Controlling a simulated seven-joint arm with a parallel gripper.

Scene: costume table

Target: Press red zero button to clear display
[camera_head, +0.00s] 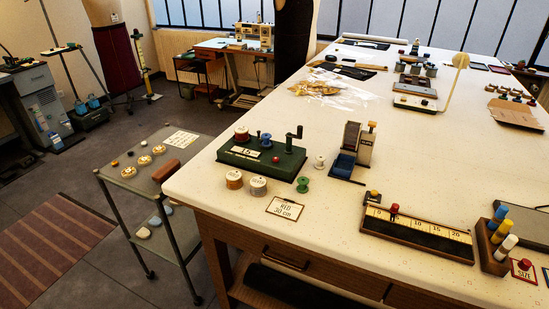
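A dark green winding device (262,157) stands near the table's left front edge. On its front is a light display plate (245,152) that seems to read 15. A small red button (276,159) sits on its top to the right of the plate. The device also carries a red spool (241,134), a blue peg (266,140) and a dark crank (293,138) at its right end. My gripper is not in view, and nothing is seen touching the button.
Thread spools (258,186) and a card reading "RED 30 cm" (285,208) lie in front of the device. A green spool (303,184) and a blue-and-beige device (353,150) stand to its right. A numbered scale (420,232) lies at the front right.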

